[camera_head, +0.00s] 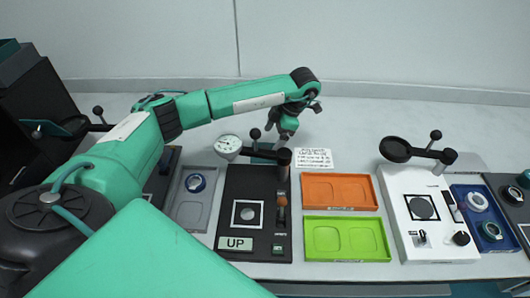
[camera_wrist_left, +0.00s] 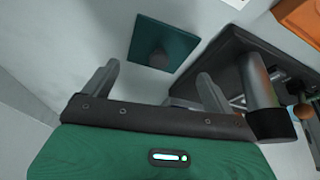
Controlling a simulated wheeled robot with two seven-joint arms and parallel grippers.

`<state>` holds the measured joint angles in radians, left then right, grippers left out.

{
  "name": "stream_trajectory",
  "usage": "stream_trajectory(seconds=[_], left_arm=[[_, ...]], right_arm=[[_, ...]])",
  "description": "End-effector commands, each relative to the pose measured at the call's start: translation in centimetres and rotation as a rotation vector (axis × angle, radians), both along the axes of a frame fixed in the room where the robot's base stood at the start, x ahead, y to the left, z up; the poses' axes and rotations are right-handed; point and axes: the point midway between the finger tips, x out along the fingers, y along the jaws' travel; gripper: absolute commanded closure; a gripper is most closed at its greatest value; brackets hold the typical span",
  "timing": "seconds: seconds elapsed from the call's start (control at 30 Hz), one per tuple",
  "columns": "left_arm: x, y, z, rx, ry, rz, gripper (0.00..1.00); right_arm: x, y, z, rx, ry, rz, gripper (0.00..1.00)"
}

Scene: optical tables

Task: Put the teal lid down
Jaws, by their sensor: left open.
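The teal lid (camera_wrist_left: 181,50) is a flat square plate with a dark knob in its middle. In the left wrist view it appears to lie on the pale surface, just beyond my fingertips and apart from them. In the head view only a small part of the lid (camera_head: 262,147) shows behind the black station, with the rest hidden. My left gripper (camera_head: 286,134) is over the back of the table near the lid. In the left wrist view my left gripper (camera_wrist_left: 158,78) has its two fingers spread with nothing between them. My right gripper is not in view.
The black station (camera_head: 230,190) with its post and a gauge (camera_head: 228,146) stands beside the lid. An orange tray (camera_head: 340,190) and a green tray (camera_head: 346,239) lie to its right, behind them a note (camera_head: 314,158). A white station (camera_head: 425,210) stands further right.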

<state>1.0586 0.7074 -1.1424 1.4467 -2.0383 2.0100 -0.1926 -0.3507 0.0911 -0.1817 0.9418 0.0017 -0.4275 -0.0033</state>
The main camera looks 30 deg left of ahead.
Motion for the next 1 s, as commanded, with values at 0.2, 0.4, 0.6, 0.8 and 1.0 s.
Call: stream_trajectory(seconds=[0.2,0.4,0.6,0.8,1.0], left_arm=[[-0.5,0.4,-2.5,-0.002,0.003,0.002,0.11],[-1.0,1.1,-4.1,0.001,0.002,0.002,0.11],[-1.0,1.2,-4.3,0.001,0.0,0.001,0.11],[-1.0,1.1,-4.3,0.001,0.0,0.001,0.35],[-1.0,1.1,-4.3,0.001,0.001,0.0,0.43]], right_arm=[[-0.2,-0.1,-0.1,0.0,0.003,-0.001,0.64],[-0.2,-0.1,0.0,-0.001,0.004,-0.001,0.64],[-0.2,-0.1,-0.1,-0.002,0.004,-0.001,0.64],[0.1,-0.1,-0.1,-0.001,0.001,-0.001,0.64],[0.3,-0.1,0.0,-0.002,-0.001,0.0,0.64]])
